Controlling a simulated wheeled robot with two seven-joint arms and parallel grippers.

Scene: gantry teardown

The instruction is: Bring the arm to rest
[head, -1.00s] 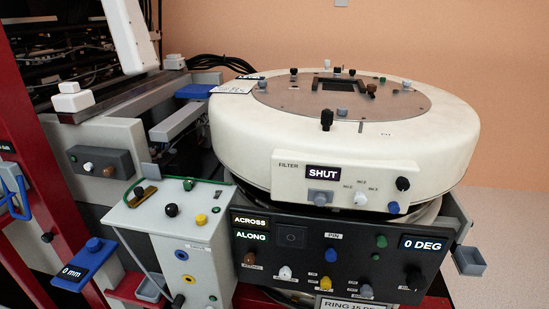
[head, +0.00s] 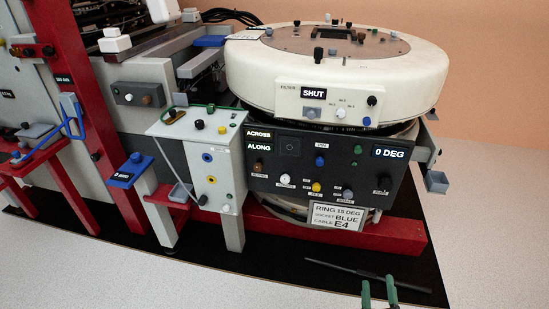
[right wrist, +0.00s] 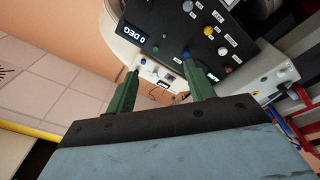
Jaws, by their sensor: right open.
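My right gripper (head: 379,287) shows at the bottom right of the head view, with two green fingers apart and nothing between them. It is in front of the machine, low and near the black floor mat. In the right wrist view the same open gripper (right wrist: 160,68) has its fingers toward the dark control panel (right wrist: 175,30), which looks tilted there. No contact with the panel shows. The rest of the right arm is hidden below the head view. My left gripper is not in view.
The white ring (head: 330,72) reads SHUT on its filter box. The dark front panel (head: 318,160) reads 0 DEG. A red base beam (head: 395,236) runs below it. A thin dark bar (head: 345,268) lies on the black mat (head: 285,265). Pale floor at the right is clear.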

